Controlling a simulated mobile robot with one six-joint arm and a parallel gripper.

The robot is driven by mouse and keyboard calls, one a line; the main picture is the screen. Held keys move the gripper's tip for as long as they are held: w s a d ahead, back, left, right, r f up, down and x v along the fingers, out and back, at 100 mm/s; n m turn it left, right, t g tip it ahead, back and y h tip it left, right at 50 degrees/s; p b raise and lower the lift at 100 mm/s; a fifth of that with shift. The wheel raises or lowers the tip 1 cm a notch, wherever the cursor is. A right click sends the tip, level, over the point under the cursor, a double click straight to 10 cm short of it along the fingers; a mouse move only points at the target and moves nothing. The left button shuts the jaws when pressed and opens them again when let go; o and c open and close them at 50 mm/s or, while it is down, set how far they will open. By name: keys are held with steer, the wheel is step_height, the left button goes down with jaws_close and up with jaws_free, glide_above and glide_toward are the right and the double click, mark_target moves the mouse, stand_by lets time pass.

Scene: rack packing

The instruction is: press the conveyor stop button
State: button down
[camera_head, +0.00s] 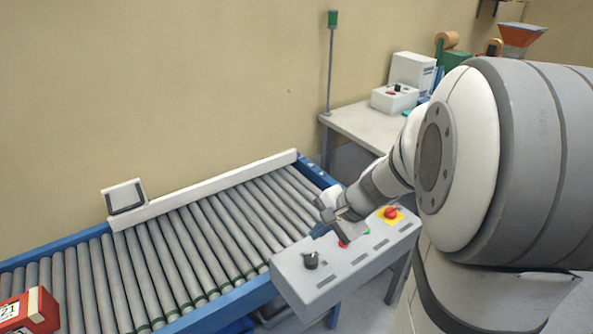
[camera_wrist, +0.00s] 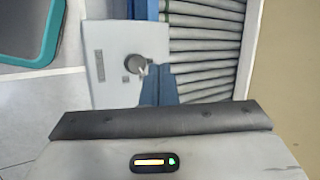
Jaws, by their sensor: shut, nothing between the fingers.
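The grey control panel (camera_head: 325,284) stands at the conveyor's near right end. It carries a black knob (camera_head: 310,260), a red button (camera_head: 343,244) partly hidden by my gripper, a green button (camera_head: 366,232) and a red mushroom button on a yellow plate (camera_head: 391,213). My gripper (camera_head: 321,231) is shut and empty, its blue fingertips over the panel's far edge between knob and red button. Whether it touches anything cannot be told. In the wrist view the shut fingers (camera_wrist: 158,86) point beside the knob (camera_wrist: 135,63); the red button is hidden there.
The roller conveyor (camera_head: 200,250) with blue side rails runs left from the panel. A red box (camera_head: 28,310) lies at its left end. A white table (camera_head: 365,127) with a white box and other items stands behind. A signal pole (camera_head: 330,70) rises near the conveyor's far end.

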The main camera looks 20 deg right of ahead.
steer(key=w+d+f+m+t+p, duration=0.1)
steer(key=w+d+f+m+t, duration=0.1)
steer(key=w+d+m, duration=0.4)
steer(key=d+m+t, duration=0.1)
steer(key=d+m, duration=0.1)
steer(key=d, duration=0.3)
steer(key=shift+m+t+h, duration=0.3)
steer(key=shift+f, duration=0.2)
step_height(320, 180, down, 8)
steer(key=b, duration=0.5)
steer(key=shift+b, duration=0.3)
steer(key=shift+f+b, duration=0.35)
steer(key=shift+b, duration=0.1)
stand_by(0.5)
steer(key=shift+f+b, duration=0.35)
steer(key=shift+b, duration=0.25)
